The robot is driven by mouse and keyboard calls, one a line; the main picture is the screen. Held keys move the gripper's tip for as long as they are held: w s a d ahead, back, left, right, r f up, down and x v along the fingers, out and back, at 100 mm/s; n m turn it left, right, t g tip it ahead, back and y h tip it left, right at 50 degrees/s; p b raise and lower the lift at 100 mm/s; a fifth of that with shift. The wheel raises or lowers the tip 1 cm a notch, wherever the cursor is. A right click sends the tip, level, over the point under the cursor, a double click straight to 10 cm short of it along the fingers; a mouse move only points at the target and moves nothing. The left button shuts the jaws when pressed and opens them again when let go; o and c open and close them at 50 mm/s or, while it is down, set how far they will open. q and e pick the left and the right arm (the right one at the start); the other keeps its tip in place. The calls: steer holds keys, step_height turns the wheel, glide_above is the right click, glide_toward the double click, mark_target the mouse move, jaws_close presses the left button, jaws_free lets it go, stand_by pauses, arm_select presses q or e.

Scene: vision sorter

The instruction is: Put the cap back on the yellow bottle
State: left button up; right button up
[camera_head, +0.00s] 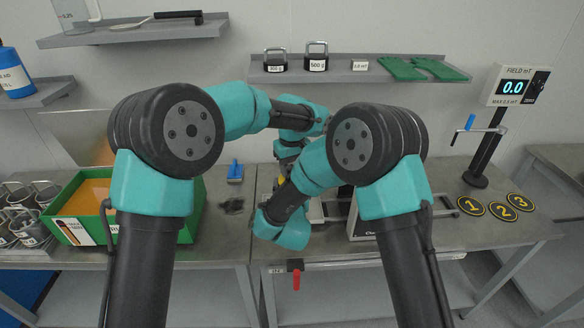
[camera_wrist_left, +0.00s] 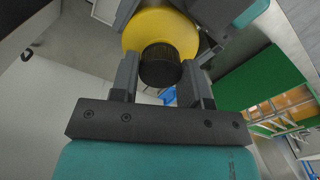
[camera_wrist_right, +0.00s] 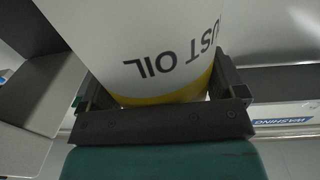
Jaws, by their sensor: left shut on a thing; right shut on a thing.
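The yellow bottle (camera_wrist_left: 140,32) shows in the left wrist view with its yellow top facing the camera. In the right wrist view its white label (camera_wrist_right: 140,40) reads "UST OIL", with a yellow band below. My right gripper (camera_wrist_right: 157,88) is shut around the bottle's body. The black ribbed cap (camera_wrist_left: 161,68) is between the fingers of my left gripper (camera_wrist_left: 160,75), which is shut on it. The cap lines up over the bottle's top; I cannot tell whether it is seated. In the head view my arms hide nearly all of the bottle, leaving a yellow bit (camera_head: 281,181).
A green bin (camera_head: 190,220) with orange inside stands at the left, beside several metal canisters (camera_head: 28,228). A blue-handled brush (camera_head: 235,172) lies on the bench. A field meter (camera_head: 515,87) and numbered discs (camera_head: 496,209) are at the right. The wall shelf (camera_head: 340,75) holds weights.

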arm_select(q)
steer(key=shift+c, duration=1)
steer(key=m, duration=1.8)
steer(key=o, duration=1.1)
step_height(320, 180, up, 12)
